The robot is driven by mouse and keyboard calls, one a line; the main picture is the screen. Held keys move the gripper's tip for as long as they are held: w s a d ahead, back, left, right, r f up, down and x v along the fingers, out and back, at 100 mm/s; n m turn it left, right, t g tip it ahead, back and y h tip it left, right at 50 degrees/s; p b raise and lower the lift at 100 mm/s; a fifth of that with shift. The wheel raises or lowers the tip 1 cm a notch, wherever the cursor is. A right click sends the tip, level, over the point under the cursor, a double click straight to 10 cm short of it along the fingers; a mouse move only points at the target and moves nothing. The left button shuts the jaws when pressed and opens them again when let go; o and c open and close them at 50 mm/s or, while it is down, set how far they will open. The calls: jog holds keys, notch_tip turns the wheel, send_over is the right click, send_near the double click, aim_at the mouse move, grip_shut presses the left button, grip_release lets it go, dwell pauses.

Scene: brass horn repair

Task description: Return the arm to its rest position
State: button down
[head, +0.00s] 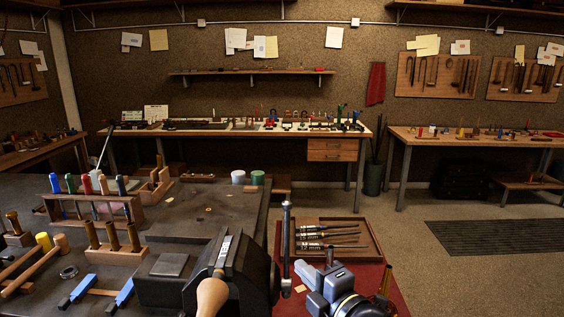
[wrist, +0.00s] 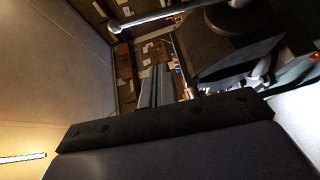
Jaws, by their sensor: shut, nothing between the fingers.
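My gripper (head: 320,284) is low in the head view, shut and empty, at the front end of my grey and black arm. It appears over the red surface (head: 388,277), right of the dark bench vise (head: 245,270). The vise's upright metal handle (head: 286,245) stands just left of it; any gap between them is hard to judge. In the wrist view, a bright metal rod (wrist: 165,17) crosses the top, and a large dark slab fills the bottom. The room appears tilted there and no fingertips can be made out.
A wooden tray (head: 372,232) of tools lies behind my gripper. The dark workbench (head: 205,215) on the left carries a rack (head: 118,211) of coloured-handled tools, mallets and blue-handled tools. Open floor (head: 410,215) lies to the right, with a dark mat (head: 490,236).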

jog(key=shift+s+d+r+n+y+p, duration=0.15)
jog(key=shift+s+d+n+p, duration=0.15)
jog(key=shift+s+d, duration=0.3)
jog(key=shift+s+d+r+n+y+p, duration=0.15)
jog(key=shift+s+d+n+p, duration=0.1)
jog(key=shift+s+d, duration=0.3)
jog(key=shift+a, duration=0.1)
